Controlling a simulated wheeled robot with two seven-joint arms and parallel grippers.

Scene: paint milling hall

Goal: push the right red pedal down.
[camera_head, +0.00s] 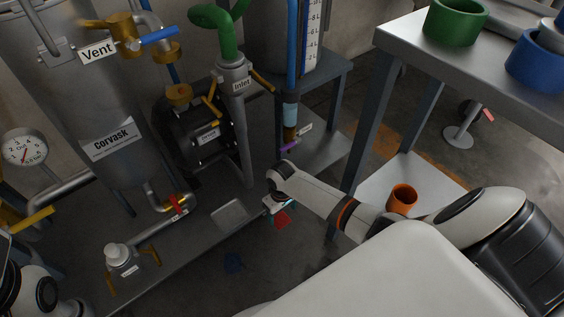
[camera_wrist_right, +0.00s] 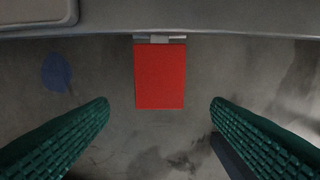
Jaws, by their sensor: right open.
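The red pedal (camera_head: 282,220) is a flat red plate at the front edge of the grey machine platform, low near the floor. In the right wrist view the red pedal (camera_wrist_right: 160,78) hangs from a small metal hinge on the platform edge. My right gripper (camera_head: 277,204) is beside and above it, partly covering its view from the head. In the right wrist view the open right gripper (camera_wrist_right: 160,108) has its green ribbed fingers apart on either side of the pedal, with nothing between them held. Contact with the pedal cannot be told. My left gripper is outside the view; only part of my left arm shows.
A blue patch (camera_head: 233,262) lies on the floor left of the pedal. The grey platform (camera_head: 190,246) carries tanks, pipes and valves. A metal table (camera_head: 410,43) with a green ring (camera_head: 455,24) stands right; an orange cup (camera_head: 402,198) is on its lower shelf.

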